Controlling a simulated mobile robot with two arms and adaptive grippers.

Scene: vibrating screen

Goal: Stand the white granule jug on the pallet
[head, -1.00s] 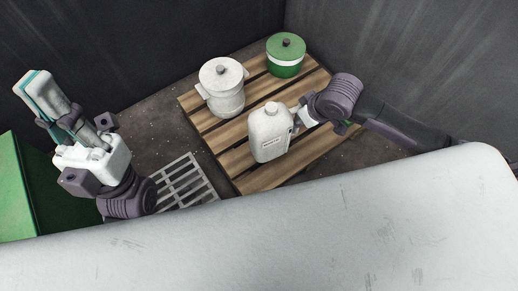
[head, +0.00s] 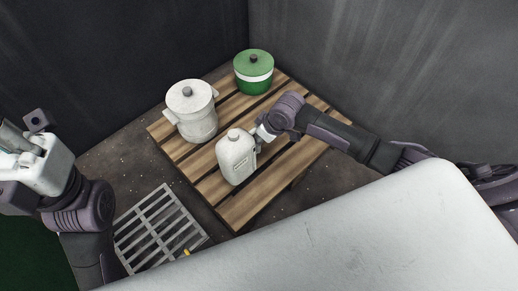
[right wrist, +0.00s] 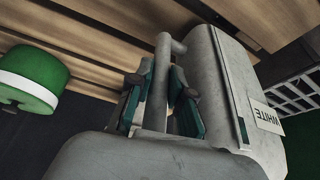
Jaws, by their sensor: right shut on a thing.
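The white granule jug (head: 237,160), with a small cap and a label, is upright over the front part of the wooden pallet (head: 243,209). I cannot tell whether its base touches the slats. My right gripper (head: 261,136) is at the jug's right side. In the right wrist view its teal-padded fingers (right wrist: 160,100) are closed around the jug's handle, and the jug's body (right wrist: 240,90) with the "WHITE" label fills the middle right. My left gripper (head: 22,136) is at the left edge of the head view, away from the jug, its fingers partly cut off.
A white lidded pot (head: 193,113) stands on the pallet behind the jug, and a green lidded pot (head: 254,72) with a white band stands at the back. A metal grate (head: 158,229) lies left of the pallet. A pale machine surface (head: 340,235) fills the front.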

